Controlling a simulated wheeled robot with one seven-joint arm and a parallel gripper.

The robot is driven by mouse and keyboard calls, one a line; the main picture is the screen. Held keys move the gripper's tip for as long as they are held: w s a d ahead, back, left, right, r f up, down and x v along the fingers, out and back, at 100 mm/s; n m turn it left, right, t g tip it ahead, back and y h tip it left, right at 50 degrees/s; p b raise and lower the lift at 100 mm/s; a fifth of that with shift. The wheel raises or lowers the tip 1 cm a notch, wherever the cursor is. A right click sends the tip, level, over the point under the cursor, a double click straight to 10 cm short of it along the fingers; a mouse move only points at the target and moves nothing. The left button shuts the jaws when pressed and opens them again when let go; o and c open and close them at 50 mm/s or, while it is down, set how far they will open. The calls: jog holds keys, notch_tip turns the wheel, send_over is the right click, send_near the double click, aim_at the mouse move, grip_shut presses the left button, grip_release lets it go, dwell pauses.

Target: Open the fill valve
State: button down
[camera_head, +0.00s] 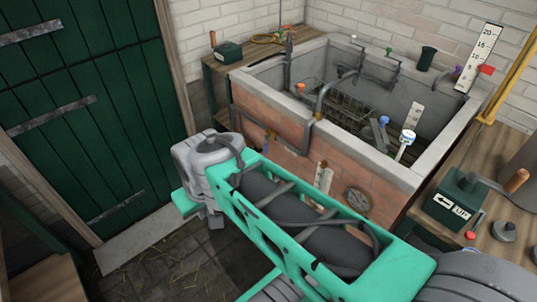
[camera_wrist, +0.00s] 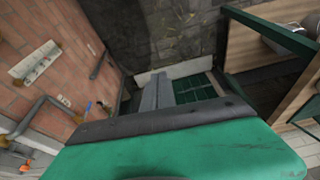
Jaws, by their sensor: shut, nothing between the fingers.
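The fill valve cannot be told for certain among the fittings. In the head view, taps with green handles (camera_head: 391,60) stand at the back rim of the brick trough (camera_head: 262,107). In the wrist view, a small blue handle (camera_wrist: 88,106) sits by the brick wall, and an orange part (camera_wrist: 24,166) is at the lower left. My gripper (camera_wrist: 166,90) shows in the wrist view as two grey fingers together, empty and apart from these fittings.
A green door (camera_head: 85,120) stands at the left. A dark green box with a crank and an arrow label (camera_head: 452,200) sits on the right bench. A grey pipe (camera_wrist: 35,115) runs along the brick wall. Open stone floor (camera_wrist: 170,30) lies beyond my fingers.

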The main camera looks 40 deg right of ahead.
jog(key=w+d+f+m+t+b, duration=0.2)
jog(key=w+d+f+m+b, duration=0.25)
jog(key=w+f+b, duration=0.35)
jog(key=m+t+h+b, duration=0.3)
jog(key=m+t+b, duration=0.6)
jog(key=m+b, duration=0.5)
send_near(266, 152)
jog(key=shift+m, duration=0.55)
jog(key=b+x, duration=0.1)
jog(key=x, duration=0.4)
jog(key=shift+w+d+r+b, duration=0.1)
jog(key=shift+d+b, duration=0.1)
jog(key=shift+b, duration=0.2)
jog(key=shift+w+d+r, duration=0.1)
jog(key=shift+w, duration=0.45)
jog(key=shift+d+f+b, duration=0.1)
jog(key=shift+f+b, duration=0.1)
jog(key=shift+b, duration=0.2)
